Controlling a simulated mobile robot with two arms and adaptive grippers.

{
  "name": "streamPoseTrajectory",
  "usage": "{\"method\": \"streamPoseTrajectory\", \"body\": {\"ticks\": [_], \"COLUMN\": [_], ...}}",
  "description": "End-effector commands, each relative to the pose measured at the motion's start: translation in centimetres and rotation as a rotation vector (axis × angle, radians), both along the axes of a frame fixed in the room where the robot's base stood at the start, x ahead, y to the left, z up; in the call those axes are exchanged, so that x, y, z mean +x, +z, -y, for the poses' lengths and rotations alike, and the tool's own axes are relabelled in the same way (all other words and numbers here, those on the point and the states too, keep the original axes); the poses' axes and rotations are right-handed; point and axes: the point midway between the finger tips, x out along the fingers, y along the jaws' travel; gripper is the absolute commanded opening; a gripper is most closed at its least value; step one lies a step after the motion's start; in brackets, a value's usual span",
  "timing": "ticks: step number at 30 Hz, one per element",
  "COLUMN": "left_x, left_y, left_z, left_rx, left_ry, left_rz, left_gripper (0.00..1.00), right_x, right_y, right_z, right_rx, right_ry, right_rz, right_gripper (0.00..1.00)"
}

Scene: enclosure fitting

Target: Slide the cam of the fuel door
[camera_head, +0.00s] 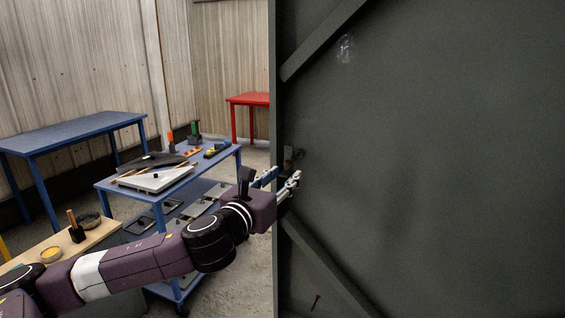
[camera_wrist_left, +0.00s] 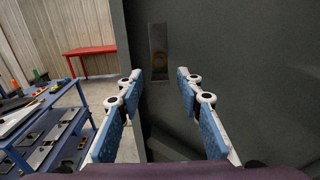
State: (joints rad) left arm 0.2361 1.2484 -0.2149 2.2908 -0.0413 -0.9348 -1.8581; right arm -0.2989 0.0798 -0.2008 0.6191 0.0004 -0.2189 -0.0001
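The fuel door appears as a large dark grey panel (camera_head: 430,150) filling the right of the head view, and as a grey surface (camera_wrist_left: 240,60) in the wrist view. Near its left edge is a small metal fitting (camera_head: 291,154), which I take to be the cam. In the wrist view it shows as an upright metal plate (camera_wrist_left: 158,40) with a brownish part low on it. My left gripper (camera_head: 286,177) is at the door's edge, just below the fitting. Its blue-padded fingers (camera_wrist_left: 160,75) are apart with nothing between them. My right gripper is out of view.
A blue cart (camera_head: 215,170) with tools and a tray stands left of the door. A blue table (camera_head: 75,130) and a red table (camera_head: 248,98) stand farther back. A light bench top (camera_head: 95,235) lies near my left arm. Diagonal braces (camera_head: 325,265) cross the door.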

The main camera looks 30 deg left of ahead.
Motion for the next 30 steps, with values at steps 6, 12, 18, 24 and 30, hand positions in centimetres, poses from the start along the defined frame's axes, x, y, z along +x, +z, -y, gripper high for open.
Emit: {"method": "streamPoseTrajectory", "body": {"ticks": [6, 12, 18, 24, 30], "left_x": [0.0, 0.1, 0.1, 0.2, 0.2], "left_y": [3.3, 6.2, 8.1, 8.9, 8.9], "left_z": [-0.1, 0.0, -0.1, -0.1, -0.1], "left_rx": [0.002, -0.001, -0.002, -0.003, -0.001], "left_ry": [0.001, 0.001, 0.001, 0.001, 0.0], "left_rz": [0.006, 0.004, 0.0, -0.005, -0.006], "left_gripper": [0.33, 0.33, 0.33, 0.33, 0.33], "right_x": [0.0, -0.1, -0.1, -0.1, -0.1], "right_y": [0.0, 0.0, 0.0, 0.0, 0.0], "right_z": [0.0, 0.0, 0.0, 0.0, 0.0], "right_rx": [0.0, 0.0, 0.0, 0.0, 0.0], "right_ry": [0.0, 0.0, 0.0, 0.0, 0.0], "right_rz": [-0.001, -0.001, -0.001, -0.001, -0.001], "right_gripper": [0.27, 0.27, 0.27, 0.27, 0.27]}}
